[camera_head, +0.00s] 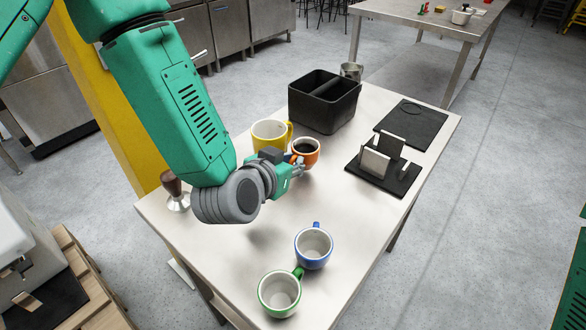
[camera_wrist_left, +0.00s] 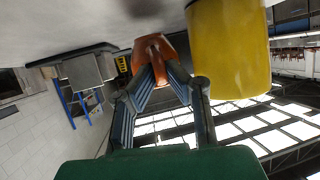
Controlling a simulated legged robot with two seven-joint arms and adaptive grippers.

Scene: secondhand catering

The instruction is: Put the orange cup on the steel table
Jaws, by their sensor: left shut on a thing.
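The orange cup (camera_head: 306,150), with a dark inside, is upright at the middle of the near pale-topped table (camera_head: 350,225). Whether its base touches the table, I cannot tell. My left gripper (camera_head: 298,170) is at its near side, shut on it. In the left wrist view, the fingers (camera_wrist_left: 158,88) close on an orange part of the cup (camera_wrist_left: 153,48), seen upside down; the exact grip is partly hidden. A steel table (camera_head: 425,12) stands farther back. My right gripper is not in view.
A yellow mug (camera_head: 268,133) stands close beside the orange cup. A black two-part bin (camera_head: 324,103), a black stand (camera_head: 385,168) and a dark board (camera_head: 410,122) lie beyond. Blue (camera_head: 313,246) and green (camera_head: 279,293) mugs stand in front. A tamper (camera_head: 175,190) is left.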

